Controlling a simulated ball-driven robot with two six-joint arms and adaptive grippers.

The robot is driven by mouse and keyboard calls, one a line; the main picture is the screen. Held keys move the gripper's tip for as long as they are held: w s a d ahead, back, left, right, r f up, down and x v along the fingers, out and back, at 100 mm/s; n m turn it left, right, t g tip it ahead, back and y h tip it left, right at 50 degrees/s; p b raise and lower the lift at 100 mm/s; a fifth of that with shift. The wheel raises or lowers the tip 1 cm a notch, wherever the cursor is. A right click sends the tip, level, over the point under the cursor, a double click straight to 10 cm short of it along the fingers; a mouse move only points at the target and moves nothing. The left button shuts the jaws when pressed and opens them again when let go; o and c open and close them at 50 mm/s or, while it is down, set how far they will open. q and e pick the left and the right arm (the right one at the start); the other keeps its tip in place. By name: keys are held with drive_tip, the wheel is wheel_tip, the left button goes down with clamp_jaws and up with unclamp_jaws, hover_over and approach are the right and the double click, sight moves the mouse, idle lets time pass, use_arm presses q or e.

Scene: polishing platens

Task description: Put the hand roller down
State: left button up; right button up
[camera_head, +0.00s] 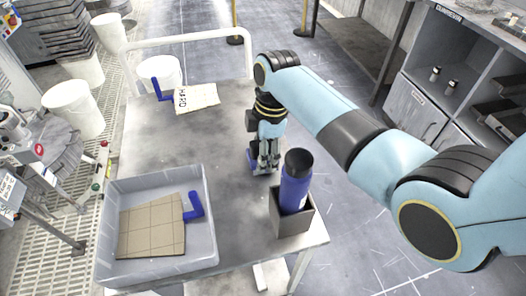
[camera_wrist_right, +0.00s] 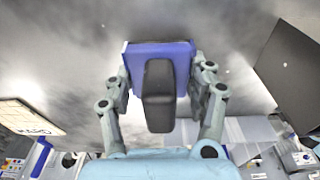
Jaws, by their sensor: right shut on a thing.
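My right gripper (camera_head: 266,163) is over the right side of the metal cart top, just behind the dark holder. In the head view only a small blue piece of the hand roller (camera_head: 251,158) shows beside the fingers. The roller is at or just above the surface; I cannot tell whether it touches. My left gripper is not in view.
The cart top (camera_head: 205,140) is clear left of my right gripper. A dark holder (camera_head: 291,222) with a blue bottle (camera_head: 294,190) stands close in front. A grey bin (camera_head: 112,225) holds a tan gridded pad (camera_head: 150,228). A pad marked HARD (camera_head: 197,98) lies at the back.

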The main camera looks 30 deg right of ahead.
drive_tip(key=shift+f, duration=0.2)
drive_tip(key=shift+s+f, duration=0.2)
drive_tip(key=shift+f, duration=0.25)
drive_tip(key=shift+c, duration=0.7)
drive_tip(key=o, duration=1.3)
drive_tip(key=shift+f, duration=0.1)
drive_tip(key=o, duration=0.3)
drive_tip(key=shift+w, duration=0.15)
drive_tip(key=shift+r, duration=0.2)
